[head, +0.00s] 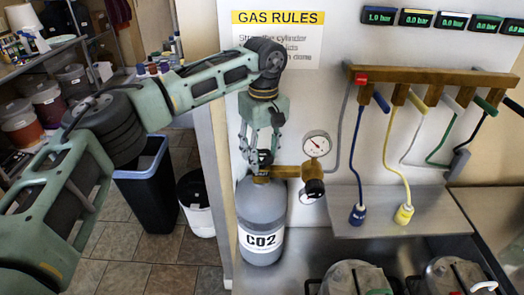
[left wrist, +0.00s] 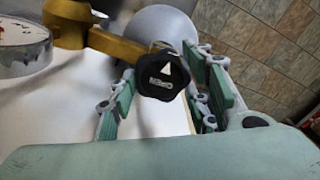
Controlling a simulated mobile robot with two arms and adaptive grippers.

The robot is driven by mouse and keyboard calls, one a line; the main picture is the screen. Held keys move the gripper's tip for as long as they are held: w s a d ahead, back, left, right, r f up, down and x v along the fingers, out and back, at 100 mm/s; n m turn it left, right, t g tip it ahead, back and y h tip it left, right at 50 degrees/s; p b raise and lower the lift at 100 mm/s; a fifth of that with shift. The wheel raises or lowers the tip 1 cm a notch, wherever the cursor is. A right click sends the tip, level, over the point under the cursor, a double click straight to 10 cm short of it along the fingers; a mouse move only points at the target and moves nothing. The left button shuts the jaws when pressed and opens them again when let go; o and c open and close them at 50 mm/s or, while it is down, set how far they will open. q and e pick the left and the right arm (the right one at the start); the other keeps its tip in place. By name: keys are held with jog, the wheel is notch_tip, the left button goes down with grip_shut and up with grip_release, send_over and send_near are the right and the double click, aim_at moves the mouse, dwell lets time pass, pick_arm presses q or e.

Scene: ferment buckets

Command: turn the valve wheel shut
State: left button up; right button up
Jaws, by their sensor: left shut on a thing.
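The grey CO2 cylinder (head: 262,210) stands upright against the wall in the head view, with a brass valve and regulator body (head: 287,172) on top. My left gripper (head: 262,170) points down over the cylinder top, its fingers around the valve. In the left wrist view the black valve wheel (left wrist: 162,76), with a white arrow and lettering that seems to read OPEN, sits between the green finger pads (left wrist: 160,100). The gripper is shut on the wheel. In the head view the fingers mostly hide the wheel. My right gripper is not in view.
A pressure gauge (head: 316,144) and a black regulator knob (head: 315,188) sit close to the right of the gripper. A wooden manifold (head: 430,77) with hoses hangs further right, above a metal ledge (head: 400,212). Bins (head: 146,185) stand on the floor to the left.

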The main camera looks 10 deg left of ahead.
aim_at(264, 155)
pick_arm(q)
jog(key=shift+w+d+r+m, duration=0.1)
jog(key=shift+r+m, duration=0.05)
jog(key=shift+m, duration=0.25)
jog(key=o, duration=1.1)
notch_tip(264, 155, up, 12)
jog(key=shift+d+f, duration=0.1)
jog(key=shift+f, duration=0.1)
